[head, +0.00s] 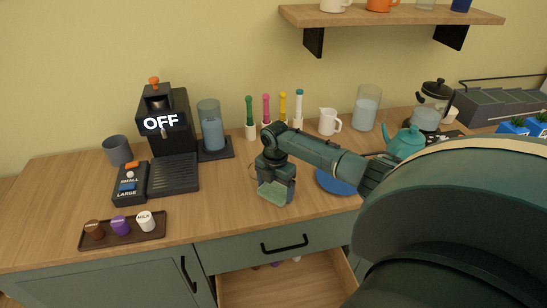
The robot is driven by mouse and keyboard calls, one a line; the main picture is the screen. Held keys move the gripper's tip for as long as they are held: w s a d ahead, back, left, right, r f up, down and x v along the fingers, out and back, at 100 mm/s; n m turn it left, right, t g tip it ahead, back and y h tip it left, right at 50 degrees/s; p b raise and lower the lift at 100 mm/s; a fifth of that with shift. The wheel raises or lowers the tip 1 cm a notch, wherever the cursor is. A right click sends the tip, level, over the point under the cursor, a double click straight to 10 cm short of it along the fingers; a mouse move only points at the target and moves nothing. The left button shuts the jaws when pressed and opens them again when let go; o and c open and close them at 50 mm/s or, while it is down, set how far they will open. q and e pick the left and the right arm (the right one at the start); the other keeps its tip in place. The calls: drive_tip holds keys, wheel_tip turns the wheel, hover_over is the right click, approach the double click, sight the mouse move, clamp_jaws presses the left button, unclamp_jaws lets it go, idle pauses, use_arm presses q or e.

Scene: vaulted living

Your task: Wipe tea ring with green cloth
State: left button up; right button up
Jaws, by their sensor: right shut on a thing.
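My right gripper (275,188) points down over the wooden counter, left of a blue round plate. It is shut on a light green cloth (273,195), which shows below its fingers, at or just above the counter. I cannot tell whether the cloth touches the wood. A thin dark arc (251,168) shows on the wood just left of the gripper; it may be part of the tea ring, with the rest hidden behind the gripper. My left gripper is not in view.
A coffee machine (168,125) and capsule tray (124,231) stand left. The blue plate (335,182), a white jug (329,122) and a teal teapot (405,143) stand right. A drawer (280,285) is open below. A wall shelf (390,17) hangs above.

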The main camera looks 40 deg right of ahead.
sight(266, 185)
drive_tip(key=shift+w+a, duration=0.3)
drive_tip(key=shift+a, duration=0.55)
drive_tip(key=shift+w+a, duration=0.1)
drive_tip(key=shift+w, duration=0.05)
drive_tip(key=b, duration=0.1)
drive_tip(key=w+b, duration=0.1)
drive_tip(key=w+d+b, duration=0.1)
drive_tip(key=shift+w+d+f, duration=0.1)
drive_tip(key=shift+f, duration=0.15)
drive_tip(key=shift+w+d+r+b, duration=0.15)
drive_tip(key=shift+w+d+b, duration=0.15)
drive_tip(key=shift+b, duration=0.2)
drive_tip(key=shift+w+d+b, duration=0.3)
drive_tip(key=shift+w+b, duration=0.4)
drive_tip(key=shift+b, duration=0.35)
drive_tip(key=shift+w+d+b, duration=0.4)
drive_tip(key=shift+w+b, duration=0.4)
drive_tip(key=shift+b, duration=0.3)
drive_tip(key=shift+r, duration=0.1)
